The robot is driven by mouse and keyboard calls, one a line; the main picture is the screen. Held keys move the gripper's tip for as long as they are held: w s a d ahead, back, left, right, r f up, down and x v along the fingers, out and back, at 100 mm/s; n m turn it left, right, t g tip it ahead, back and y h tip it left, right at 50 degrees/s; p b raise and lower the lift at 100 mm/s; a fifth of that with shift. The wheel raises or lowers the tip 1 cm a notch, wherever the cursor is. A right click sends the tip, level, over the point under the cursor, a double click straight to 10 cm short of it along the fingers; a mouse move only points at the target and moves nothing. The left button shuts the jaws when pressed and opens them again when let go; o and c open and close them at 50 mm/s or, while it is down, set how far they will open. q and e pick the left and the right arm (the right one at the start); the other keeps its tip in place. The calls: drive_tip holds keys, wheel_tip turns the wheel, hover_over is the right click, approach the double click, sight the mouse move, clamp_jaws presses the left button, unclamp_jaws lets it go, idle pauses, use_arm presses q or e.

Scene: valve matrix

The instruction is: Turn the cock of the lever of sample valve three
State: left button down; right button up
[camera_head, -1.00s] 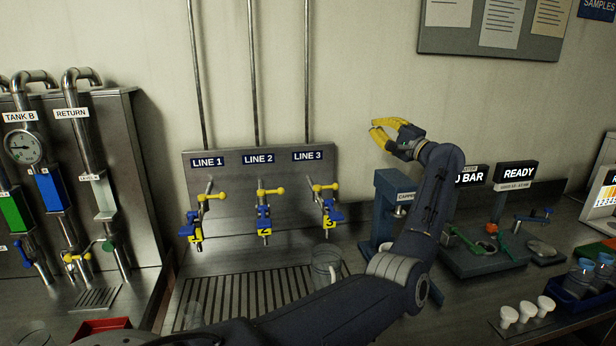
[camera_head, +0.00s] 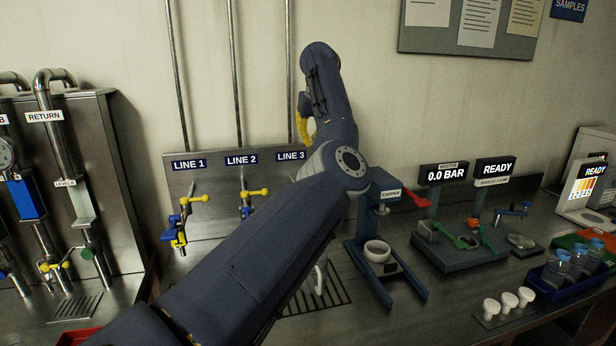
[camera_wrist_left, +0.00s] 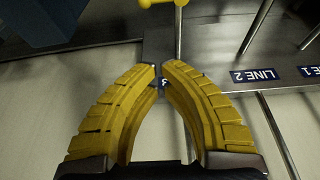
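The Line 3 valve is hidden behind my left arm in the head view; only its LINE 3 sign (camera_head: 290,156) shows. In the left wrist view, a yellow lever with a round knob (camera_wrist_left: 146,3) shows at the top edge, beyond the fingertips, on a metal stem. My left gripper (camera_head: 302,118) is high by the wall above the LINE 3 sign, mostly hidden by its arm. In the left wrist view its yellow fingers (camera_wrist_left: 159,66) curve together with tips almost meeting, empty and apart from the lever. My right gripper is not in view.
The Line 1 valve (camera_head: 178,230) and Line 2 valve (camera_head: 246,205) stand left of my arm. A capper (camera_head: 375,210) stands close on its right. A clear jug (camera_head: 320,272) is partly hidden below the arm. The wall above the panel carries vertical pipes (camera_head: 233,70).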

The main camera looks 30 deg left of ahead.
use_arm(q)
wheel_tip(320, 180, down, 12)
drive_tip(key=shift+r, duration=0.15)
idle(0.9)
